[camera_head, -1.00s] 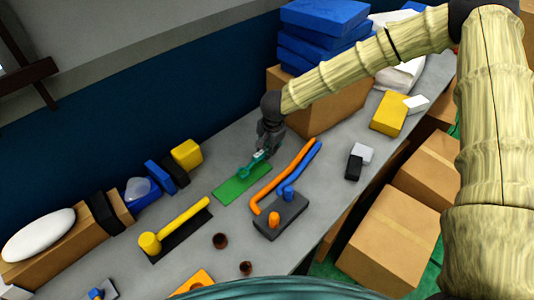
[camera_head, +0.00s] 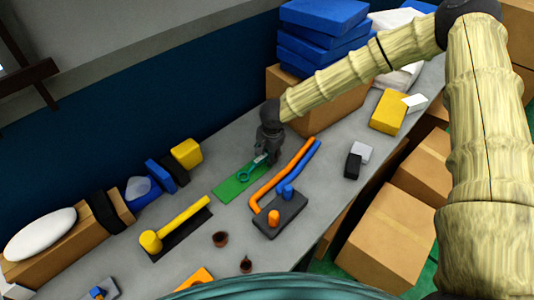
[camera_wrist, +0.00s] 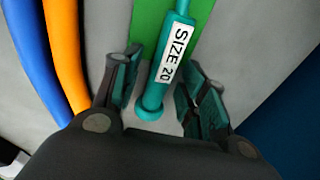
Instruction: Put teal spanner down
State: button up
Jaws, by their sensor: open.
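The teal spanner (camera_head: 247,173) lies on or just over the green mat (camera_head: 230,187) on the grey bench; the exact contact cannot be told. In the wrist view the spanner (camera_wrist: 166,65) carries a white label reading "SIZE 20", and its rounded end lies between my fingers. My gripper (camera_head: 265,158) is at the spanner's far end. In the wrist view my gripper (camera_wrist: 158,92) is open, with a gap on both sides of the spanner. The green mat (camera_wrist: 148,30) shows under the spanner's upper part there.
An orange bar (camera_head: 282,175) and a blue bar (camera_head: 305,163) lie right of the mat. A dark block with pegs (camera_head: 287,222) is nearer. A yellow hammer-shaped tool (camera_head: 180,222) lies to the left. A cardboard box (camera_head: 325,112) with blue stacks stands behind my gripper.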

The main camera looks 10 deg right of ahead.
jog(key=shift+r, duration=0.15)
jog(key=b+v, duration=0.2)
jog(key=v, duration=1)
dwell(0.4)
